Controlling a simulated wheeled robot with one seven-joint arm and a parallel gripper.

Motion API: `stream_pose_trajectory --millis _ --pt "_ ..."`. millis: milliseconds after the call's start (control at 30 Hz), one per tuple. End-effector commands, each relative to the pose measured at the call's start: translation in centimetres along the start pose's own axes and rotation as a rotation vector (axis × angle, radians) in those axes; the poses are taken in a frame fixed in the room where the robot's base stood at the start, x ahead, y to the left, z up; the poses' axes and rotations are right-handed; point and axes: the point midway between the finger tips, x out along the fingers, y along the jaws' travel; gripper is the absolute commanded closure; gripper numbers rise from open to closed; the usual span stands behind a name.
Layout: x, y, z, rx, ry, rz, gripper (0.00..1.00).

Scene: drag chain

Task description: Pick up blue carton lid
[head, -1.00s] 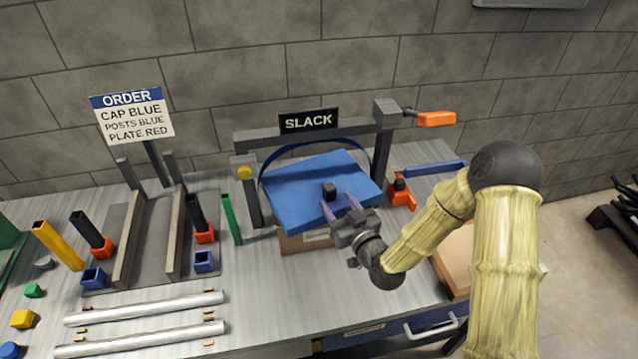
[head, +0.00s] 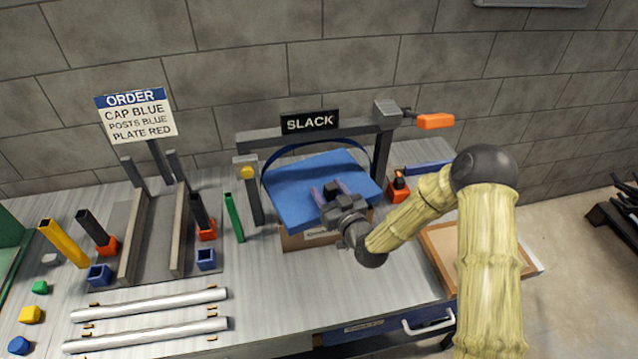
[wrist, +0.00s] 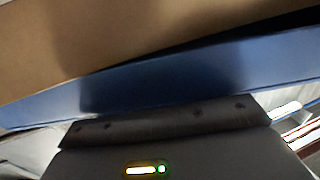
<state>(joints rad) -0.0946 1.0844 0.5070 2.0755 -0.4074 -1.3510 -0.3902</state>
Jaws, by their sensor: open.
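The blue carton lid (head: 299,184) lies tilted on top of a brown cardboard carton (head: 292,239) under the SLACK frame. A small dark knob (head: 331,187) stands on the lid. My gripper (head: 330,191) is over the lid, open, with its two purplish fingers on either side of the knob. I cannot tell whether the fingers touch it. In the wrist view, the lid's blue edge (wrist: 190,82) crosses below brown cardboard (wrist: 130,35). The fingertips are hidden there.
The grey frame with the SLACK sign (head: 310,121) stands over the lid, with an orange handle (head: 435,121) at right. A green post (head: 234,217) stands to the left. An orange clamp (head: 399,187) and a cardboard-coloured tray (head: 432,262) are at right. White rods (head: 150,304) lie at front left.

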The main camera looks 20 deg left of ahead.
Motion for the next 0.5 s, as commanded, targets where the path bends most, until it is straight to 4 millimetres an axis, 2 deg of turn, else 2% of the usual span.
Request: stream_pose_trajectory --millis 400,500 --pt "0.05 -0.43 0.05 0.0 -0.001 -0.007 0.47" --pt "0.06 -0.46 0.05 0.0 -0.001 -0.007 0.67"
